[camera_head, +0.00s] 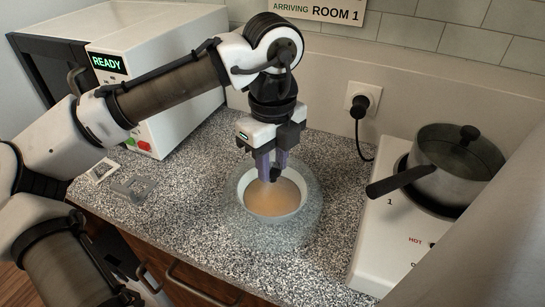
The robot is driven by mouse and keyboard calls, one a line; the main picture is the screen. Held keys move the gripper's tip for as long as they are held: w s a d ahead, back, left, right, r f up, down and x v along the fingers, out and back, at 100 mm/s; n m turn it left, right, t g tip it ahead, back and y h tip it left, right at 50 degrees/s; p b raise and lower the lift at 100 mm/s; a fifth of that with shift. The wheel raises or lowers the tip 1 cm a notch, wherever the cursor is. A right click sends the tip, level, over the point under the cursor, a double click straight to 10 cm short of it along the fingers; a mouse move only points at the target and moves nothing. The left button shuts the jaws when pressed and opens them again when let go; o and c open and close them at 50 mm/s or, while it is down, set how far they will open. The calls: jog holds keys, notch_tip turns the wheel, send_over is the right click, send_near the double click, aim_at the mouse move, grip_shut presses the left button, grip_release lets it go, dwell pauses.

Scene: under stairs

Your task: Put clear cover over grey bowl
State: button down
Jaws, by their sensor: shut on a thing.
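A grey bowl (243,192) with tan-orange contents stands on the speckled counter in the middle of the view. A clear cover (312,222) shows as a faint see-through ring around and over the bowl. My gripper (271,172) points down above the bowl, shut on the dark knob at the top of the cover. The bowl shows through the cover. I cannot tell whether the cover's rim touches the counter or hangs a little above it.
A hot plate (368,250) stands at the right with a lidded pot (460,170), its handle pointing toward the bowl. A white appliance (180,105) reading READY is at back left. Small packets (133,188) lie at left. A plug (361,101) is in the wall.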

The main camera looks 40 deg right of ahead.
jog(key=c, duration=1.1)
grip_release()
notch_tip(320, 180, up, 13)
jog(key=shift+f, duration=0.1)
